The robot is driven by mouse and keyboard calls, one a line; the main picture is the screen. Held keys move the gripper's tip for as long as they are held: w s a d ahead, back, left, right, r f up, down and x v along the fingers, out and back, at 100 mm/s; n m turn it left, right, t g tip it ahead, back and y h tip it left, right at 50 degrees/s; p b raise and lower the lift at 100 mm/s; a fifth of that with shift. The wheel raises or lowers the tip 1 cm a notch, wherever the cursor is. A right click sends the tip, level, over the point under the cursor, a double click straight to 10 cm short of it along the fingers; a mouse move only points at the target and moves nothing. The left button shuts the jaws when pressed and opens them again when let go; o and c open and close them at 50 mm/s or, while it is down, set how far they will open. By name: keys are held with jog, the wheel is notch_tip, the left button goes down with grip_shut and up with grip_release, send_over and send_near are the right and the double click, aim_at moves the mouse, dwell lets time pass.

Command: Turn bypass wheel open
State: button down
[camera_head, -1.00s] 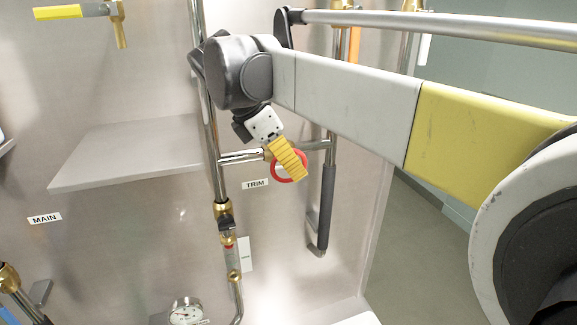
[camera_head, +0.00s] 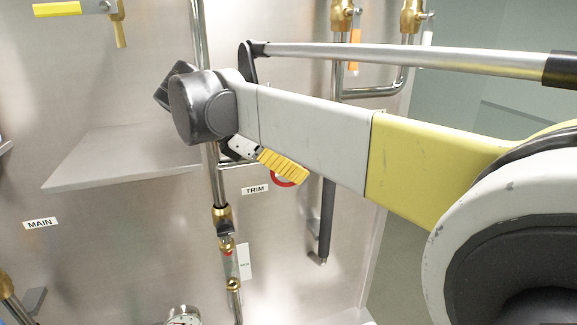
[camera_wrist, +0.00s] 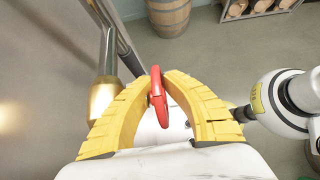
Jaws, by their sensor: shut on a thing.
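A red handwheel (camera_head: 284,183) shows under my gripper's yellow fingers in the head view, beside a label reading TRIM. My gripper (camera_head: 301,174) is shut on its rim, and fingers and arm hide most of the wheel. In the wrist view the red rim (camera_wrist: 158,97) stands between the two ridged yellow fingertips of my gripper (camera_wrist: 159,76). Which way the wheel has turned cannot be told. I see no bypass label.
A steel pipe with brass fittings (camera_head: 222,213) runs down left of the wheel. A dark-sleeved pipe (camera_head: 326,220) hangs right of it. A grey shelf (camera_head: 120,160) juts out at left. A gauge (camera_head: 184,318) is below. A barrel (camera_wrist: 168,15) stands on open floor.

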jog(key=c, duration=1.5)
grip_release()
jog(key=shift+o, duration=0.2)
notch_tip(320, 180, up, 10)
